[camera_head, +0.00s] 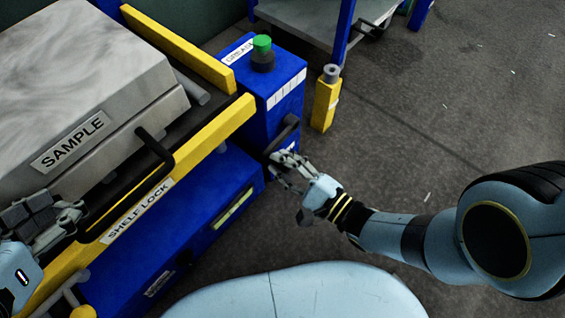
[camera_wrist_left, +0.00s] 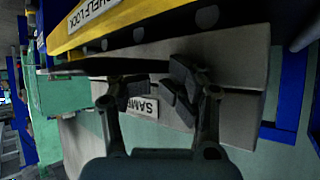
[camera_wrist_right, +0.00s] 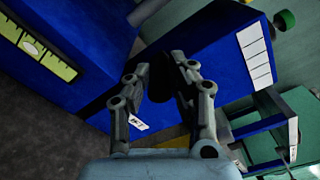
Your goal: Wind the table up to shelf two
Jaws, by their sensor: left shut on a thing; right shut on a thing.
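The blue table (camera_head: 180,235) has a yellow front rail (camera_head: 190,145) labelled SHELF LOCK. A grey block (camera_head: 90,85) labelled SAMPLE rests on it. A black bar handle (camera_head: 164,160) runs along the block's front. My left gripper (camera_head: 78,218) is shut at the handle's near end; the exact grip is partly hidden. My right gripper (camera_head: 278,166) is shut on the black crank handle (camera_head: 288,130) at the side of the blue housing (camera_head: 275,90). The dark grip shows between its fingers in the right wrist view (camera_wrist_right: 187,90). A yellow-green gauge (camera_head: 232,208) sits on the table's front.
A green knob (camera_head: 262,44) tops the housing. A yellow post (camera_head: 325,100) stands just right of it. A shelf rack (camera_head: 325,22) with blue legs is at the back. The grey floor (camera_head: 440,110) to the right is clear.

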